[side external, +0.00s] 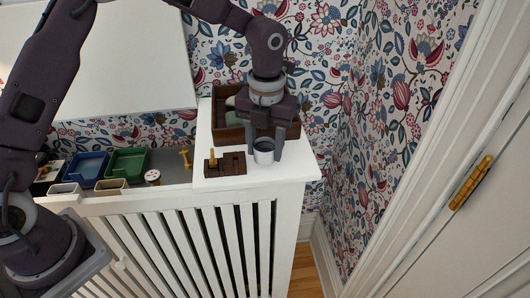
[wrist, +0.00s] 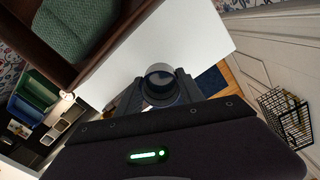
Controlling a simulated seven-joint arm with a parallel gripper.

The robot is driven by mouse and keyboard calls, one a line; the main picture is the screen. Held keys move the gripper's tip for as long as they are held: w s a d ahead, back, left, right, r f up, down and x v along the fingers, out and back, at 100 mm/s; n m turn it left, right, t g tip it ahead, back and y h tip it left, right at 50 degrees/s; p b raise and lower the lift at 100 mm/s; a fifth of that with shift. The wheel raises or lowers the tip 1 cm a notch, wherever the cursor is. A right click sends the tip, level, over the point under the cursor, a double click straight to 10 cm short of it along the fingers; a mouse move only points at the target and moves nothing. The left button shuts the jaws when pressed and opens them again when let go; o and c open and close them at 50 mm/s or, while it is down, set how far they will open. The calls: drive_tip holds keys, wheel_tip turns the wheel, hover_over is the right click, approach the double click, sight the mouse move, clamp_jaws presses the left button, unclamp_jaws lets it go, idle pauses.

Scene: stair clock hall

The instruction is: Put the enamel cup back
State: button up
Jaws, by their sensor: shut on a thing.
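A dark slotted wooden block (side external: 230,166) with a yellow piece stands left of the cup. A brown wooden box (side external: 229,135) holding a green cushion (wrist: 75,27) is behind. Blue (side external: 86,167) and green (side external: 126,162) bins sit lower left. The white top (side external: 298,165) is clear at right.

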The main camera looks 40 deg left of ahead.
drive_tip(key=shift+f, duration=0.9)
drive_tip(key=o, duration=1.1)
drive_tip(key=shift+f, duration=0.1)
drive_tip(key=shift+d+r, duration=0.1)
drive_tip(key=shift+r, duration=6.15)
